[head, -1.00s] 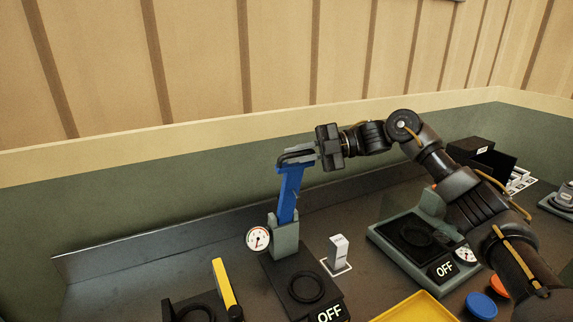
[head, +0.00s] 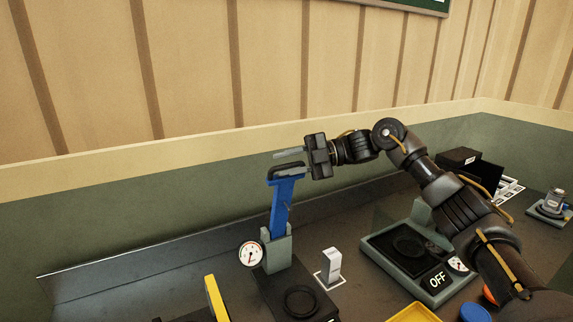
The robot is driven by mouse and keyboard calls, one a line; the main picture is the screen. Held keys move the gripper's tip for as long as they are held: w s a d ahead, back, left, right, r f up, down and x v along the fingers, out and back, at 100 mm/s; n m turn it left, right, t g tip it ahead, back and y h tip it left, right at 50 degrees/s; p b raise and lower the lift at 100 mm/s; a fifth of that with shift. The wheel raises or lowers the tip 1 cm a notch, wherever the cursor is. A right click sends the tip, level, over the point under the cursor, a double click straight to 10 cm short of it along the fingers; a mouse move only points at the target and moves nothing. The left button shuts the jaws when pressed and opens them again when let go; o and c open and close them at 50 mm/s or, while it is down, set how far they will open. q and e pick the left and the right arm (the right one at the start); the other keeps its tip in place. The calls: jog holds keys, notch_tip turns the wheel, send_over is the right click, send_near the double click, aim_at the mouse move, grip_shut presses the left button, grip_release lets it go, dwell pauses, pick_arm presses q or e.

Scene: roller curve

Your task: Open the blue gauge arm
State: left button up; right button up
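The blue gauge arm (head: 282,207) stands nearly upright, leaning slightly right, on its grey hinge block (head: 276,249). A round white gauge (head: 251,253) sits at the left of the block. The black base (head: 296,292) with a dark ring lies in front, uncovered. My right gripper (head: 288,154) is just above the dark handle (head: 286,170) at the arm's top, with its fingers pointing left. A small gap seems to show between fingers and handle. I cannot tell how far apart the fingers are. My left gripper is out of view.
A yellow arm (head: 215,299) stands at the lower left. A white block (head: 331,265) stands right of the black base. A grey-green device marked OFF (head: 416,285) is farther right, beneath my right arm. A yellow tray (head: 413,313) is at the bottom. A wall runs behind.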

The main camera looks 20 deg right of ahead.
jog(key=shift+f, duration=0.25)
jog(key=shift+d+b, duration=0.45)
jog(key=shift+d, duration=0.1)
jog(key=b+v, duration=0.2)
jog(key=v, duration=0.7)
jog(key=shift+s+d+r, duration=0.2)
jog(key=shift+d+r, duration=0.1)
jog(key=shift+r, duration=0.1)
jog(key=shift+d, duration=0.1)
